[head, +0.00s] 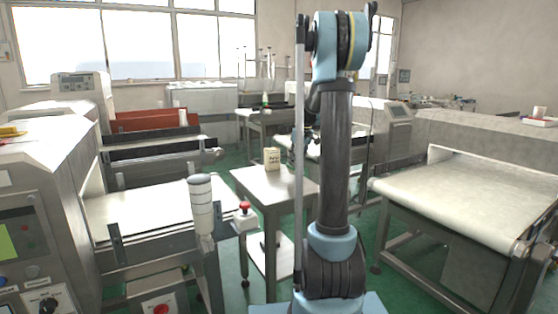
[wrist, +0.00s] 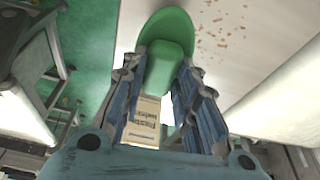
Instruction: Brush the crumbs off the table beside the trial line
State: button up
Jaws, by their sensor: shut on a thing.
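A green brush (wrist: 168,62) with a rounded end is between the fingers of my gripper (wrist: 163,70) in the wrist view; its bristles are hidden. My gripper is shut on it, above the pale table top (wrist: 270,25). Brown crumbs (wrist: 222,36) lie scattered on that top, to the right of the brush and apart from it. A small cream box with print (wrist: 143,122) shows between the fingers, lower in the picture. In the head view the box (head: 272,158) stands upright on the metal table (head: 258,184). My arm hides the table's right part there, and the crumbs cannot be made out.
A conveyor belt (head: 150,207) stands left of the table and another (head: 470,190) stands right. A red-topped button post (head: 244,212) and a striped white cylinder (head: 201,205) are near the table's left side. Green floor (head: 228,268) shows between them.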

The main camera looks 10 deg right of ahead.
jog(key=shift+r, duration=1.8)
